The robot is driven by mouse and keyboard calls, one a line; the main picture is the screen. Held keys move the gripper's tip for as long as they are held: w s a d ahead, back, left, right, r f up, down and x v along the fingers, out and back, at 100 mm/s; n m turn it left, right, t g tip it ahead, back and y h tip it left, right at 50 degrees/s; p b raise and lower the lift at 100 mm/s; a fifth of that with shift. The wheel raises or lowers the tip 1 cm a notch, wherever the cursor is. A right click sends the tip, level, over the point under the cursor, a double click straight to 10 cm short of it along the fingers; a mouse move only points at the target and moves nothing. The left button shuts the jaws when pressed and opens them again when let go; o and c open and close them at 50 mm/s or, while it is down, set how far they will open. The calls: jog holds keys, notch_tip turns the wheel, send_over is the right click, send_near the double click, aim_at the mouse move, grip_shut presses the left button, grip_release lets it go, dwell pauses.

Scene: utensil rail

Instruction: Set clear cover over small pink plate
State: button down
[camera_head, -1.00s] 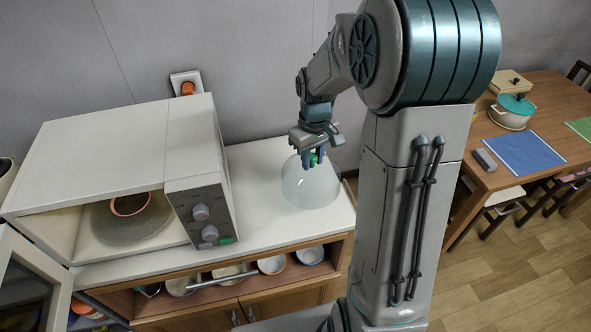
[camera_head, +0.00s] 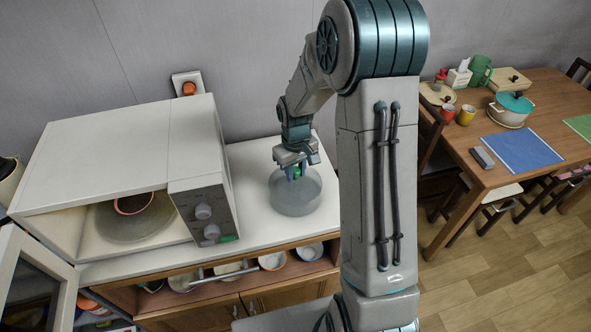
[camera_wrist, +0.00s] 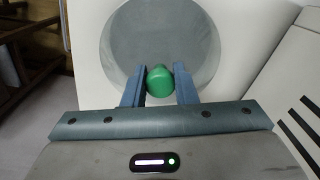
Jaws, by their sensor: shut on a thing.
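The clear cover (camera_head: 296,197) is a see-through grey dome with a green knob (camera_wrist: 160,80). It is over the white counter to the right of the microwave; I cannot tell whether it touches the counter. My gripper (camera_head: 295,172) is above it, with its two blue fingers shut on the knob. The wrist view shows the fingers (camera_wrist: 160,84) on either side of the knob and the round cover (camera_wrist: 160,35) beyond.
The microwave (camera_head: 110,150) stands open on the left, its door (camera_head: 35,270) swung toward the front. A round turntable (camera_head: 130,229) is inside. White counter (camera_head: 250,220) is bare between microwave and cover. Bowls (camera_head: 272,261) stand on the shelf below. A dining table (camera_head: 455,145) is at right.

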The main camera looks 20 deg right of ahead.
jog(key=shift+f, duration=0.25)
jog(key=c, duration=1.2)
grip_release()
jog(key=shift+r, duration=0.1)
jog(key=shift+o, duration=0.2)
jog(key=shift+r, duration=0.1)
notch_tip(320, 180, up, 11)
jog(key=b, duration=0.1)
jog(key=s+r+m+t, duration=0.1)
jog(key=s+r+t, duration=0.1)
jog(key=s, duration=0.8)
jog(key=s+r+m+t, duration=0.1)
jog(key=s+r, duration=0.4)
jog(key=s, duration=0.6)
jog(key=shift+a+r+m+t, duration=0.3)
jog(key=shift+m+t, duration=0.1)
jog(key=shift+m, duration=0.4)
